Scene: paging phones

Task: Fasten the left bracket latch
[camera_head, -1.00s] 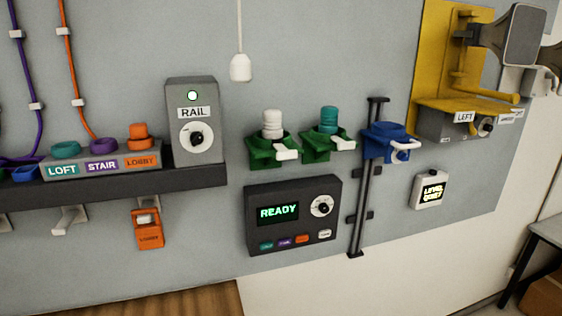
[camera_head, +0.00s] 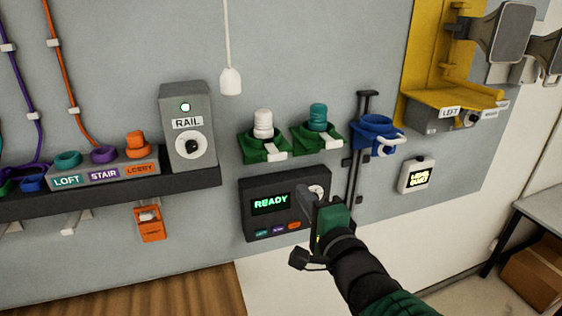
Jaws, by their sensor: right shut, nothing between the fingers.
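The yellow bracket (camera_head: 425,55) is fixed to the wall at the upper right, with a grey horn speaker (camera_head: 497,32) beside its upright. Under its shelf is a grey box labelled LEFT (camera_head: 437,120) with a small dark knob. A yellow bar (camera_head: 478,88) lies along the top of the shelf; I cannot tell whether it is the latch or how it is set. My right gripper (camera_head: 308,200) is shut and empty, in front of the READY panel's right side, well below and left of the bracket. My left gripper is out of view.
The READY panel (camera_head: 258,222) is partly covered by my right gripper. Two green holders (camera_head: 262,150) and a blue holder (camera_head: 375,130) on a dark rail stand above. A small display box (camera_head: 415,175) sits below the bracket. A table (camera_head: 545,205) is at the right.

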